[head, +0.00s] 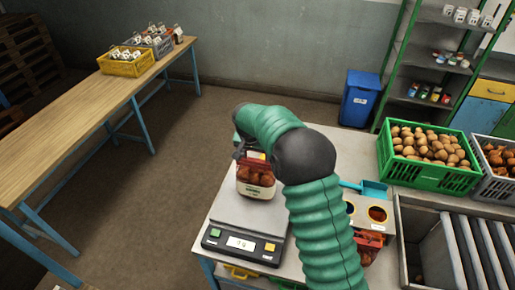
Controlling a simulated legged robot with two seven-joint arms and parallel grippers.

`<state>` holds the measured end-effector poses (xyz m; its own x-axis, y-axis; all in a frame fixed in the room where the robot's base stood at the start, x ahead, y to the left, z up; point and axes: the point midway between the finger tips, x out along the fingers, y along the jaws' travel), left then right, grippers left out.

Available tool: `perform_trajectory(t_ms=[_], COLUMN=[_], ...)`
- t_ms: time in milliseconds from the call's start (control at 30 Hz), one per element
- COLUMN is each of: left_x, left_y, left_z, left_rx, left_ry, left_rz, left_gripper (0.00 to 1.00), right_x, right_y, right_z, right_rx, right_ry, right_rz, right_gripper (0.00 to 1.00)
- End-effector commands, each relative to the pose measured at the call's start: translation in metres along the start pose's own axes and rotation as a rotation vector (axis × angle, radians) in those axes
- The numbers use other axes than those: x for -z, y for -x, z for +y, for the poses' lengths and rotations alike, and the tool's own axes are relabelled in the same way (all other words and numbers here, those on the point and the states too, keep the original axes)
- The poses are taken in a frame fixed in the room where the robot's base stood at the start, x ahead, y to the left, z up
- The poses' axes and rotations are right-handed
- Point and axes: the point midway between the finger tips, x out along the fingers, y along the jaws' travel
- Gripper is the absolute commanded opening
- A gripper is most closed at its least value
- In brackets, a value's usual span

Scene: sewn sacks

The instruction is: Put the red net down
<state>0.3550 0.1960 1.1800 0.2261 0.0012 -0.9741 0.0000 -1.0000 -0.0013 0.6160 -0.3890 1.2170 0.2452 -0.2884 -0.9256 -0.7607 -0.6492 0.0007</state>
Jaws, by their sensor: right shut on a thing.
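The red net (256,175) is a small sack of round brownish produce with a pale label band near its bottom. It is upright over the far part of the grey scale (245,220). I cannot tell whether its base touches the plate. My right gripper (245,152) is shut on the top of the net, partly hidden by my green-sleeved arm. The scale's display is too small to read surely. My left gripper is not in view.
Right of the arm are a blue scoop (372,189), a holder with round openings (377,213), a green crate (433,179) of produce and a roller conveyor (460,240). A long wooden table (90,105) stands left, with a yellow crate (127,68).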

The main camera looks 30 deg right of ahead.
Motion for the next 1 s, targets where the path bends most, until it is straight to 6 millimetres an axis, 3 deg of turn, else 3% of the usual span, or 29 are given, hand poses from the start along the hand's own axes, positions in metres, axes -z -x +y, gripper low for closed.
perform_trajectory(t_ms=[133, 400, 433, 600, 867, 1000], left_x=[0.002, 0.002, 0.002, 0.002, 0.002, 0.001], left_y=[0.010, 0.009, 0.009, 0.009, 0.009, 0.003], left_z=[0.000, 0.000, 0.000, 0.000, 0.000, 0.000], left_rx=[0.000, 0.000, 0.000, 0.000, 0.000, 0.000], left_ry=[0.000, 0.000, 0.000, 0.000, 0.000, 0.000], left_rz=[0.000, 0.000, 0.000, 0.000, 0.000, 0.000], left_gripper=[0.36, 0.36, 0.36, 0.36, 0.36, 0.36], right_x=[-0.003, -0.004, -0.006, -0.006, -0.006, -0.006], right_y=[-0.009, -0.013, -0.015, -0.015, -0.015, -0.005], right_z=[0.000, 0.000, 0.001, 0.000, 0.000, -0.001], right_rx=[0.001, 0.003, 0.001, 0.000, 0.000, 0.002], right_ry=[0.000, -0.001, 0.000, 0.000, 0.001, 0.001], right_rz=[0.003, 0.005, 0.001, 0.000, 0.000, 0.003], right_gripper=[0.00, 0.00, 0.74, 0.94, 0.94, 0.94])
